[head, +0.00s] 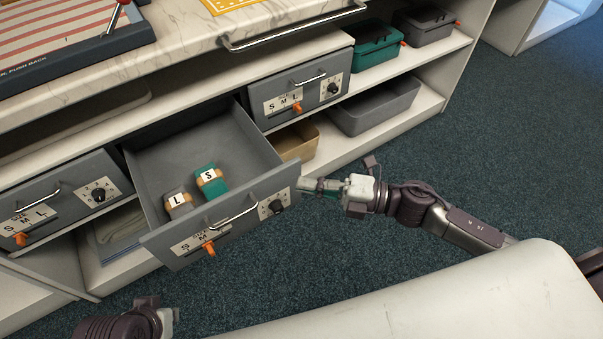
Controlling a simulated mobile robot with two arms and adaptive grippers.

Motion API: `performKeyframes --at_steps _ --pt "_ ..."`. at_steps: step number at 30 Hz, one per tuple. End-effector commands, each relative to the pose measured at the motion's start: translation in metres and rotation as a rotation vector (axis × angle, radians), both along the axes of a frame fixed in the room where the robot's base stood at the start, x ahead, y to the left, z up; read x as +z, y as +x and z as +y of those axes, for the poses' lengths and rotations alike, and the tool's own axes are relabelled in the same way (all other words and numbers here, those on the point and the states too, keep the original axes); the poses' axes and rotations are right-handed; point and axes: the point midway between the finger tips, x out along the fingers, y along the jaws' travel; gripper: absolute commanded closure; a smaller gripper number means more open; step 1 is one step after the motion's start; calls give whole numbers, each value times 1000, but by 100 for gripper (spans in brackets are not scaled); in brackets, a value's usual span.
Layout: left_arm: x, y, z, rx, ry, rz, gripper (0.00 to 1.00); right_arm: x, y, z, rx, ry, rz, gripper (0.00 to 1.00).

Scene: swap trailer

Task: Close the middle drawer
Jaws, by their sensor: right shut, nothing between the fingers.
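The middle drawer (255,211) is grey and stands pulled out from the shelf unit. Its front has a metal handle, a dial, an S-M-L label and an orange slider. Inside lie a teal bundle tagged S (210,180) and a grey bundle tagged L (178,202), each with a tan band. My right gripper (306,184) is shut and empty, close to the right end of the drawer front; I cannot tell whether it touches it. Part of my left arm shows at the bottom left, but its fingers are not in view.
A shut drawer (300,88) is at the right and another drawer (62,200) at the left. A tan bin (296,140), a grey bin (375,106) and a teal box (376,46) sit on shelves. A marble counter (190,38) is above. The carpet in front is clear.

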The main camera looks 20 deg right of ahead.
Motion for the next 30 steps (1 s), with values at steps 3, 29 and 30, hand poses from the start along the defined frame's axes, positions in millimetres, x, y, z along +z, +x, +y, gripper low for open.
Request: performKeyframes --at_steps 3,29,30 --pt "0 9 -3 -3 -10 -43 100 0 18 4 -3 -2 -4 100" --pt "3 20 -6 -7 -19 -95 100 1 49 14 -3 0 -3 100" --pt "3 20 -6 -7 -19 -94 100 1 55 15 -3 -1 -3 100"
